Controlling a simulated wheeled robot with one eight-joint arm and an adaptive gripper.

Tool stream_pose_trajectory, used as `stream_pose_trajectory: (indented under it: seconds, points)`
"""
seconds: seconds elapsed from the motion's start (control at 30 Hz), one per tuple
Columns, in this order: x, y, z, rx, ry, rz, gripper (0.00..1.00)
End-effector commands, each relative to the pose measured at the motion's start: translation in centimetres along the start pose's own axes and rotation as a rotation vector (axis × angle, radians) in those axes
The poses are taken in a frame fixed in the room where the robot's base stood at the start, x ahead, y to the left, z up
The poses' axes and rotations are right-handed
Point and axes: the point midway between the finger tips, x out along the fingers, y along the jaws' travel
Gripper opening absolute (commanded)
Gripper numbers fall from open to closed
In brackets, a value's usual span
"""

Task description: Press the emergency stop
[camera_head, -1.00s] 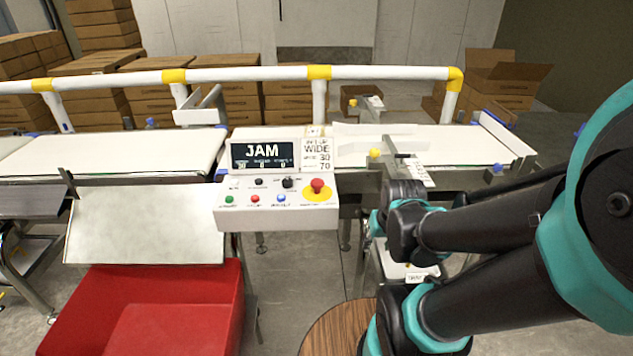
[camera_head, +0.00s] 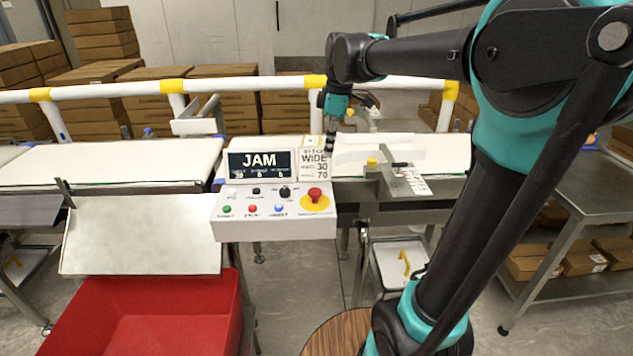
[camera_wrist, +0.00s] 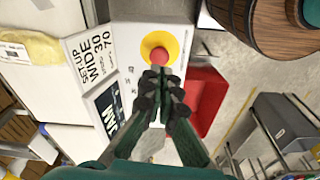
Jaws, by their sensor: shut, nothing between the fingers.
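The emergency stop (camera_head: 315,196) is a red mushroom button on a yellow disc at the right end of the white control panel (camera_head: 270,229). In the wrist view the red button (camera_wrist: 159,58) shows just beyond my fingertips, apparently uncovered. My gripper (camera_head: 331,150) is shut and empty, pointing down above and behind the button in the head view. It also shows in the wrist view (camera_wrist: 158,76), its fingertips close to the button in the picture. I cannot tell the exact gap; contact is not visible.
The JAM display (camera_head: 260,163) and the set-up card (camera_head: 313,163) stand at the panel's back. A white guard rail (camera_head: 250,84) runs behind the conveyor. A red bin (camera_head: 150,335) sits below left. A side table (camera_head: 580,190) stands at right.

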Motion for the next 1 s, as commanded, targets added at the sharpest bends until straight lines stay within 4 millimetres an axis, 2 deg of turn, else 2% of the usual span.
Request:
stream_pose_trajectory:
  seconds: [0.1,0.2,0.6,0.77,1.0]
  points:
    - [-1.9,0.4,-1.4,-0.109,-0.001,-0.028,0.00]
    - [-2.7,0.5,-2.0,-0.158,0.000,-0.040,0.00]
    - [-2.7,0.5,-2.1,-0.172,0.000,-0.043,0.00]
    - [-1.5,0.4,-2.1,-0.172,0.000,-0.043,0.00]
    - [2.8,0.3,-2.1,-0.172,0.000,-0.043,0.00]
